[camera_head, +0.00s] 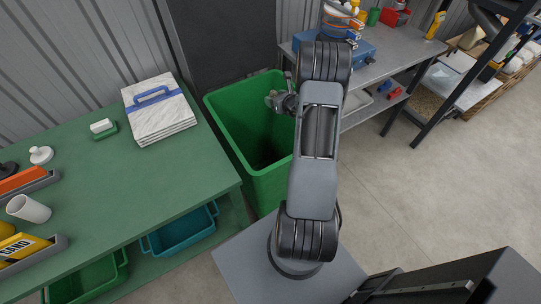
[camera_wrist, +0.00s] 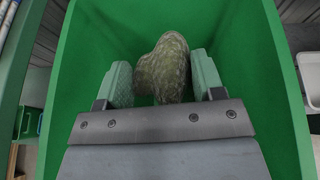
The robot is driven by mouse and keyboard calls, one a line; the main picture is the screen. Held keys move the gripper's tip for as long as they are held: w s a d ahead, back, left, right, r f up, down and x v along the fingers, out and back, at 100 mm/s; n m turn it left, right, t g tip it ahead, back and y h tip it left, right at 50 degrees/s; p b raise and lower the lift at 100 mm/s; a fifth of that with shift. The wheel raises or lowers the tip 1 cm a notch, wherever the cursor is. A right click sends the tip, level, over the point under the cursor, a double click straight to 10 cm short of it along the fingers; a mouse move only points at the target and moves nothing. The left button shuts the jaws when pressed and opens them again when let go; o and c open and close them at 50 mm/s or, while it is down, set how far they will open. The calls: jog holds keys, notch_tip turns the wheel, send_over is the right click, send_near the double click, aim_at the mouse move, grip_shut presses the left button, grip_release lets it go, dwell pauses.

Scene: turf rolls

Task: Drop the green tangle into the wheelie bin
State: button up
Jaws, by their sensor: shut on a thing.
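The wheelie bin (camera_head: 250,124) is a tall green bin with an open top, between the green table and the grey bench. In the wrist view its green walls (camera_wrist: 263,75) surround my gripper. My gripper (camera_head: 276,100) is over the bin's opening, pointing toward the left in the head view. In the wrist view my gripper (camera_wrist: 160,80) is shut on the green tangle (camera_wrist: 165,68), a mottled olive-green lump between the two pale green fingers. The tangle appears above or inside the bin's mouth; its exact height is unclear. My arm hides the bin's right side in the head view.
The green table (camera_head: 160,185) at left holds a stack of white sheets (camera_head: 158,108), a brush (camera_head: 103,128) and a white cup (camera_head: 28,208). A blue case (camera_head: 350,52) stands on the grey bench (camera_head: 400,58). Open floor (camera_head: 400,185) lies at right.

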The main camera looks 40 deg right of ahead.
jog(key=f+b, duration=0.1)
jog(key=f, duration=0.1)
jog(key=a+f, duration=0.1)
jog(key=f, duration=0.1)
jog(key=shift+w+f+b, duration=0.15)
jog(key=shift+w+b, duration=0.05)
jog(key=shift+b, duration=0.2)
jog(key=shift+f, duration=0.55)
jog(key=shift+d, duration=0.1)
jog(key=o, duration=1)
jog(key=shift+s, duration=0.1)
jog(key=b+v, duration=0.1)
jog(key=v, duration=1.2)
jog(key=shift+s+r, duration=0.25)
jog(key=shift+s, duration=0.05)
